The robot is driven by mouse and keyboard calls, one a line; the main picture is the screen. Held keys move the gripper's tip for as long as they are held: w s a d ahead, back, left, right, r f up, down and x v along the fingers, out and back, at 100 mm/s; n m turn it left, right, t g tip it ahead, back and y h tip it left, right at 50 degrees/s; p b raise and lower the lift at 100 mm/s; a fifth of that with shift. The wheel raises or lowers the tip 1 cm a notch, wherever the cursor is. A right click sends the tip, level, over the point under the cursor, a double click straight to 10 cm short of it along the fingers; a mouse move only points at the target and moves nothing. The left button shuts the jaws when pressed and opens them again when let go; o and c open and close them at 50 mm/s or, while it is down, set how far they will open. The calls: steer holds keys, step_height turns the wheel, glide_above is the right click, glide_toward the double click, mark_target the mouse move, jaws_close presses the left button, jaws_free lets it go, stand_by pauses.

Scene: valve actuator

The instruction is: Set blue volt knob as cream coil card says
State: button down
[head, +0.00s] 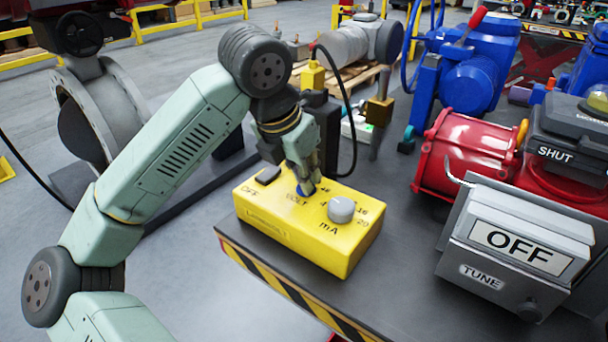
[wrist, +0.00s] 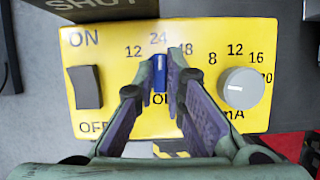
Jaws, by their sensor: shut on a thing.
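The blue volt knob (wrist: 159,78) sits on the yellow box (wrist: 110,60). In the wrist view its pale mark points up, toward the 24 between 12 and 48. My gripper (wrist: 161,88) comes down over the knob with a finger on each side, shut on it. In the head view the gripper (head: 306,184) hides most of the knob, and only a bit of blue shows. I can make out no readable cream coil card in either view.
A grey mA knob (head: 341,208) stands right of the blue knob. A black ON/OFF rocker (wrist: 86,88) is to its left. A grey box marked OFF and TUNE (head: 515,250) and a red actuator (head: 465,150) stand at right. The bench front edge is striped.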

steer(key=m+b, duration=0.1)
steer(key=m, duration=0.1)
steer(key=m+g+h+b, duration=0.1)
steer(key=m, duration=0.1)
steer(key=shift+f+m+g, duration=0.2)
steer(key=shift+m+g, duration=0.1)
steer(key=m, duration=0.2)
steer(key=m+g, duration=0.1)
steer(key=m, duration=0.1)
steer(key=shift+w+a+m+g+h, duration=0.1)
steer(key=shift+w+m+g+h, duration=0.05)
steer(key=shift+m+g+h, duration=0.2)
steer(key=shift+m, duration=0.25)
steer(key=c, duration=1.7)
jaws_free()
steer(key=shift+o, duration=0.2)
steer(key=shift+r, duration=0.15)
steer(key=v, duration=1.2)
